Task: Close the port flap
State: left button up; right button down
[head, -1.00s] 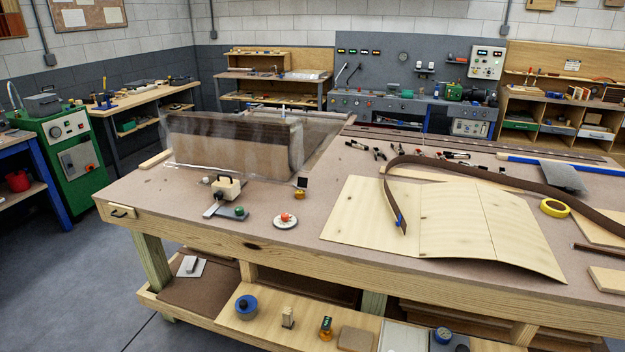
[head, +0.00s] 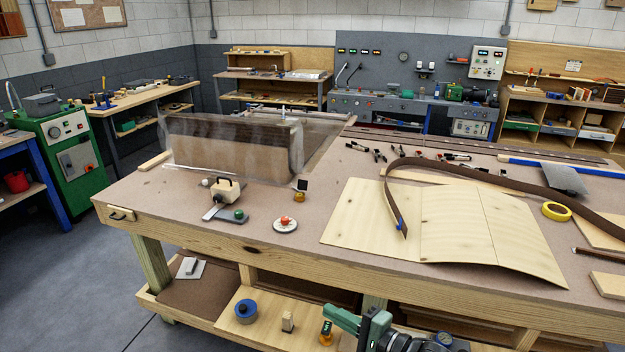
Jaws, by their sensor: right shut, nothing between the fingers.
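A small brass port (head: 299,197) sits on the bench top, in front of the right end of the clear bag. A small dark square flap (head: 302,184) stands up behind it, tilted open. The clear bag (head: 235,148) holds a brown veneered panel. My right gripper (head: 337,316) shows at the bottom edge in front of the bench's lower shelf, well below and apart from the port. It is shut and empty. My left gripper is not in view.
Veneer sheets (head: 440,225) lie to the right. The bench's front edge (head: 260,250) lies between my right gripper and the port.

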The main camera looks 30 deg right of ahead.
aim_at(302, 185)
jog(key=i+l, duration=1.55)
jog(key=i, duration=0.05)
